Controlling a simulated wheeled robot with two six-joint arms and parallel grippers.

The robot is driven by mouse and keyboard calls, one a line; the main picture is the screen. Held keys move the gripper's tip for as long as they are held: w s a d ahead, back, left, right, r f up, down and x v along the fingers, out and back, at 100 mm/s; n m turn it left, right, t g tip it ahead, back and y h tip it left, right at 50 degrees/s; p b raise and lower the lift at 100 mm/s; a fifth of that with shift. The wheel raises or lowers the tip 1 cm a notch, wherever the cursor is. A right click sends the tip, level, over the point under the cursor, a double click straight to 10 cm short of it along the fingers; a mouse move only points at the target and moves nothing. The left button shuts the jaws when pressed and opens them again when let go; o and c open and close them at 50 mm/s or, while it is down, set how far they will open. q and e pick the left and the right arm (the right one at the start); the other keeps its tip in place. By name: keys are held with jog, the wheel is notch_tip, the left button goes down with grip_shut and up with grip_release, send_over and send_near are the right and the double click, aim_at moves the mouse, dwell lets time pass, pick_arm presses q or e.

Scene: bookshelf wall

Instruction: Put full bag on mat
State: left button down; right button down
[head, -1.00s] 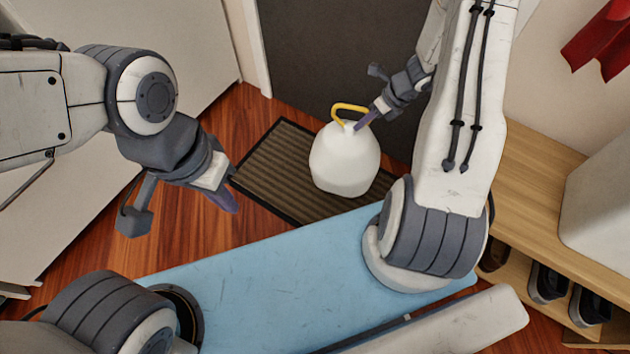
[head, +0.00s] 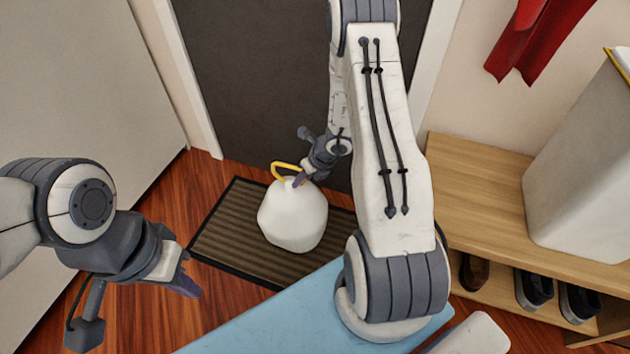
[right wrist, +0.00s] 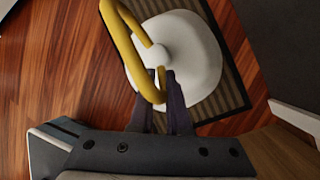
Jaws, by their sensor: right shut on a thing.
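The full bag (head: 292,220) is white and rounded with a yellow handle (head: 284,168) on top. It stands upright over the dark striped mat (head: 225,233) in the head view; I cannot tell whether its base touches the mat. My right gripper (head: 300,180) is shut on the bag by its yellow handle. In the right wrist view, the gripper's fingers (right wrist: 165,100) close at the end of the handle (right wrist: 125,35), with the white bag (right wrist: 190,60) below. My left gripper (head: 188,280) is away to the left over the wooden floor, apart from the bag; its jaw opening is unclear.
A dark door (head: 260,80) stands behind the mat. A wooden shoe bench (head: 470,190) with shoes and a large pale box (head: 590,170) is at right. Red cloth (head: 535,35) hangs above. Wooden floor (head: 150,310) is clear left of the mat.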

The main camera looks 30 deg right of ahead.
aim_at(293, 191)
jog(key=a, duration=0.1)
jog(key=w+a+f, duration=0.1)
jog(key=a+b, duration=0.1)
jog(key=shift+w+f, duration=0.35)
jog(key=shift+f, duration=0.05)
notch_tip(293, 191, down, 4)
jog(key=shift+f+b, duration=0.1)
jog(key=shift+b, duration=1.1)
jog(key=c, duration=0.9)
grip_release()
jog(key=shift+s, duration=0.1)
